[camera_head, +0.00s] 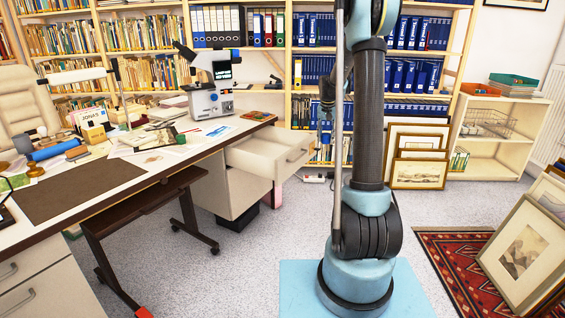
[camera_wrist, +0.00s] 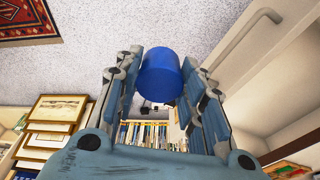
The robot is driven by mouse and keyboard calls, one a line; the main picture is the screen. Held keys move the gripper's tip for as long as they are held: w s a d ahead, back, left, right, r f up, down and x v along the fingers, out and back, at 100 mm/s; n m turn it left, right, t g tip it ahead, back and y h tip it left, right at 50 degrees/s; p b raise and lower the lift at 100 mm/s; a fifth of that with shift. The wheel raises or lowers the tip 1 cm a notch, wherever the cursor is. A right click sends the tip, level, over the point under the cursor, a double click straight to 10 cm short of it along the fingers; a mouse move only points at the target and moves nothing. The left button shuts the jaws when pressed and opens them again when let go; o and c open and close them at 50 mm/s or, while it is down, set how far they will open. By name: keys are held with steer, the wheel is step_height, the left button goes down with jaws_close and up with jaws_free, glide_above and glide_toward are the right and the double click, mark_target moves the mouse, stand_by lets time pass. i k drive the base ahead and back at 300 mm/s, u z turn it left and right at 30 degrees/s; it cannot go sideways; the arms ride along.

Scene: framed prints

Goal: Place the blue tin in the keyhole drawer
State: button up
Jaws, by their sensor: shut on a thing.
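The blue tin (camera_wrist: 160,78) is a plain blue cylinder in the middle of the wrist view. My gripper (camera_wrist: 163,62) is shut on it, with a finger at each side. A pulled-out drawer (camera_head: 270,154) under the right end of the desk is open in the head view, with a bar handle on its front. No keyhole is clear on it. In the wrist view a pale furniture front with a bar handle (camera_wrist: 248,42) is to the right of the tin, apart from it. My arm hides part of the head view, and the tin cannot be made out there.
The long desk (camera_head: 125,187) carries a microscope (camera_head: 212,85), papers and small items. A dark wheeled frame (camera_head: 150,215) stands beneath it. Shelves of books and binders line the back wall. Framed prints (camera_head: 525,250) lean at the right by a red rug (camera_head: 455,265). Grey floor before the drawer is clear.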

mark_target(273, 154)
steer(key=z, duration=0.2)
steer(key=k, duration=0.5)
steer(key=z, duration=0.55)
steer(key=i, duration=1.7)
steer(key=u, duration=0.7)
